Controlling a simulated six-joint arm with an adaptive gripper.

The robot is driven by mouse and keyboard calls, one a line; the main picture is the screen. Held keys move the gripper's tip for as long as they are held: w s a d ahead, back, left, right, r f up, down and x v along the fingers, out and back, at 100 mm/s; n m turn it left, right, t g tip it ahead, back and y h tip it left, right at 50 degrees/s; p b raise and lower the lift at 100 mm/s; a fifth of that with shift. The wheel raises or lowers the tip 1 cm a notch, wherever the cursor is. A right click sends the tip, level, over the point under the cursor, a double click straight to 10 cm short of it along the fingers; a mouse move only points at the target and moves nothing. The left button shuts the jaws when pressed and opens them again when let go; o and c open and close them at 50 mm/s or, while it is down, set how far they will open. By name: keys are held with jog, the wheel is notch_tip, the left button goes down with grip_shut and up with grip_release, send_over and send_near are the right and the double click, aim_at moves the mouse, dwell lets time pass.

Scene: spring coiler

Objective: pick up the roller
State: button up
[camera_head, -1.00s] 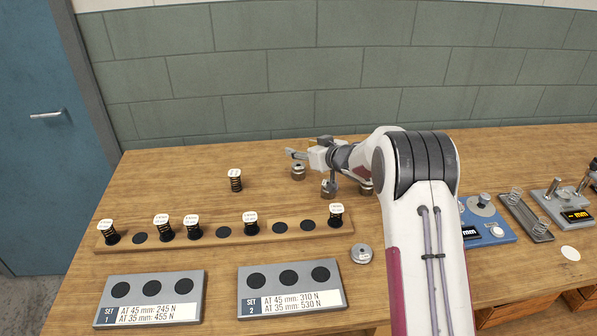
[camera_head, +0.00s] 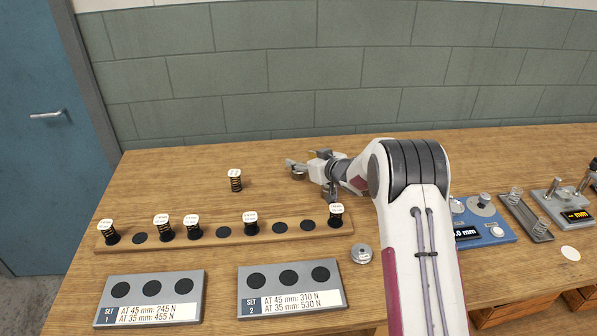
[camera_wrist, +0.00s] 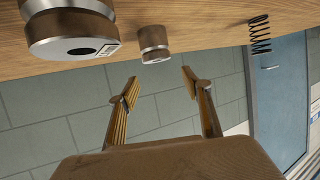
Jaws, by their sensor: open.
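Two brown rollers with pale metal bands show in the wrist view. A small roller (camera_wrist: 153,44) stands just beyond the gap between my fingertips. A larger roller (camera_wrist: 72,28), with a dark bore in its pale end and a small label, is at the upper left, nearer the camera and partly cut off. My gripper (camera_wrist: 158,82) is open and empty, with its fingers apart on either side of the view's middle. In the head view my gripper (camera_head: 294,166) is low over the bench's back half. It and my wrist largely hide the rollers there.
A lone spring (camera_head: 235,180) stands left of my gripper, and also shows in the wrist view (camera_wrist: 260,34). A wooden rack (camera_head: 180,238) with several labelled springs lies in front. A round metal disc (camera_head: 361,253) is beside the rack. Blue gauge (camera_head: 487,218) stands right.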

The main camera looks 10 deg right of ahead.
notch_tip(320, 180, down, 3)
jog(key=shift+f, duration=0.1)
jog(key=shift+w+a, duration=0.2)
jog(key=shift+w, duration=0.2)
jog(key=shift+x, duration=1)
grip_shut()
